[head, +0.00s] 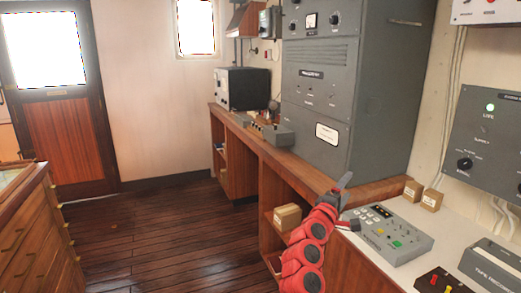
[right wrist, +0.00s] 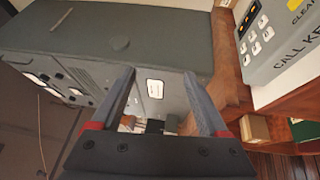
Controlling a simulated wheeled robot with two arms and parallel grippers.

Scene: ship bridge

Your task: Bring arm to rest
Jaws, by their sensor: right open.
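My right arm, red and jointed, comes up from the bottom of the head view. Its gripper (head: 346,200) is open and empty, just above the wooden counter edge, beside the grey keypad panel (head: 388,237). In the right wrist view the two grey fingers (right wrist: 160,75) stand apart with nothing between them. Beyond them is the tall grey equipment cabinet (right wrist: 175,105), which also shows in the head view (head: 325,85). I see no gap or contact clearly between the gripper and the counter. My left gripper is not in view.
A wooden counter (head: 255,143) runs along the wall, with a cardboard box (head: 287,217) on its lower shelf. Small boxes (head: 431,200) and a tape recorder (head: 492,264) are at right. A wooden chest of drawers (head: 35,235) stands left. The plank floor (head: 150,235) between is clear.

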